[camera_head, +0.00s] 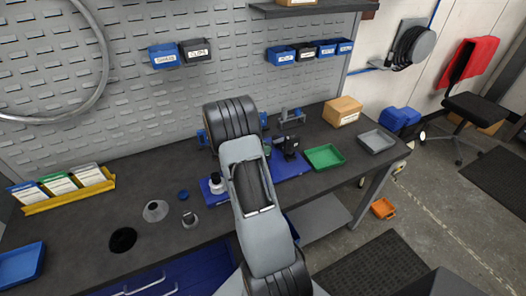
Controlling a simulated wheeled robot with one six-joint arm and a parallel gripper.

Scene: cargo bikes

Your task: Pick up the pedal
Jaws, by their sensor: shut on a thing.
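My arm reaches over the workbench (90,225) in the middle of the view. Its end is hidden behind my own arm links, so I cannot make out my gripper or anything in it. I cannot identify the pedal with certainty. A small black object (288,146) stands on a blue mat (292,164) just right of my arm. I cannot tell whether it is the pedal. A grey fixture (291,115) stands behind it.
A green tray (325,157), a grey tray (376,141) and a cardboard box (342,111) stand on the right of the bench. A white-topped jar (217,183) is left of my arm. Small round parts (156,211) lie on the left. A yellow rack (68,192) is at far left.

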